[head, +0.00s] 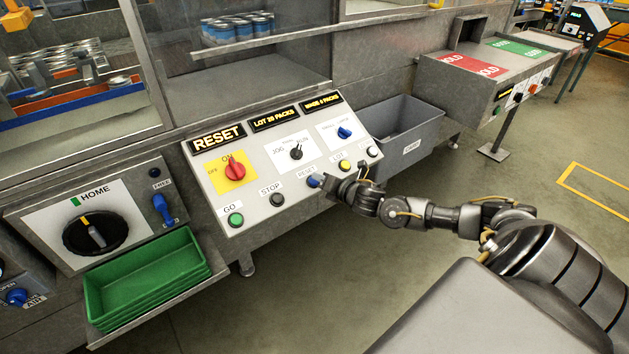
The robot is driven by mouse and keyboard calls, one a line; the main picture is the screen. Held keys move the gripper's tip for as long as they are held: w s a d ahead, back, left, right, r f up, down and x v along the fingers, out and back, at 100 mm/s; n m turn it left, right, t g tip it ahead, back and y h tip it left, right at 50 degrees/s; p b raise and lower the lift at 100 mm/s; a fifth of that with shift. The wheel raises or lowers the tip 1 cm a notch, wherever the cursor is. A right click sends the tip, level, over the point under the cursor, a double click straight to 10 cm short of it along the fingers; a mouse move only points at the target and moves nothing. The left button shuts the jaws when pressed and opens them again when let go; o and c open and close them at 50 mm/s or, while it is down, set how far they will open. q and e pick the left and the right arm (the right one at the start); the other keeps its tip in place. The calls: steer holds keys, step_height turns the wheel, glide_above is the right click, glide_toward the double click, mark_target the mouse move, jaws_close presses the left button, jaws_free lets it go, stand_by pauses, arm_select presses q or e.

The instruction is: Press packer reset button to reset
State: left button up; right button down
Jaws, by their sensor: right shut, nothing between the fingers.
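The packer control panel (252,188) is a sloped light-grey board in the middle of the head view. Its blue reset button (314,181) sits under a RESET label at the lower right part of the board. A lit display (217,138) at the top left of the panel reads RESET. My right gripper (325,184) is shut and empty, with its fingertips right at the blue button. I cannot tell whether the tips touch it or press it in. My left gripper is not in view.
A green GO button (235,219), a black STOP button (277,199) and a yellow LOT button (344,165) are on the same panel. A red switch (235,171) is above them. A green tray (145,275) stands at lower left. A grey bin (400,125) stands behind my right arm.

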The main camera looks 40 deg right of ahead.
steer(key=shift+f, duration=0.1)
stand_by(0.4)
steer(key=shift+w+f+b, duration=0.2)
steer(key=shift+f+b, duration=0.05)
steer(key=shift+b, duration=0.1)
steer(key=shift+w+f+b, duration=0.2)
steer(key=shift+f+b, duration=0.15)
steer(key=shift+f, duration=0.05)
stand_by(0.7)
steer(key=shift+r, duration=0.1)
steer(key=shift+s+r+p, duration=0.45)
steer(key=shift+r+p, duration=0.2)
steer(key=shift+p, duration=0.15)
steer(key=r+p, duration=0.1)
steer(key=s+r+p, duration=0.1)
steer(key=r+p, duration=0.1)
steer(key=s+r+p, duration=0.1)
steer(key=shift+s+r+p, duration=0.2)
steer(key=shift+s+p, duration=0.05)
steer(key=shift+p, duration=0.1)
